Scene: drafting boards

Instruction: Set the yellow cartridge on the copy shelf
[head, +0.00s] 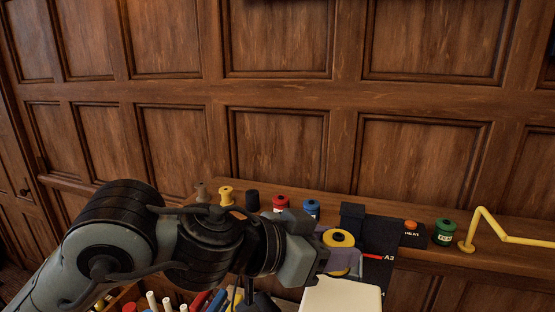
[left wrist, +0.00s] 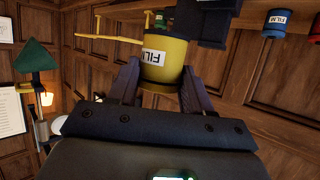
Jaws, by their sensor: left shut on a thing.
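The yellow cartridge (head: 339,238) is a round canister with a dark hole in its top. In the left wrist view the yellow cartridge (left wrist: 172,73) shows its white FILM label. My left gripper (head: 338,262) is shut on it, with one finger on each side (left wrist: 160,88). The cartridge is held in front of the wooden ledge (head: 510,251), beside a dark block marked A3 (head: 380,236) and above a cream-coloured box (head: 340,297). No label names the copy shelf, so I cannot tell which surface it is. My right gripper is not in view.
A yellow spool (head: 226,196), black canister (head: 252,201), red canister (head: 280,203) and blue canister (head: 312,209) stand left of the block. Pens (head: 168,303) stand below.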

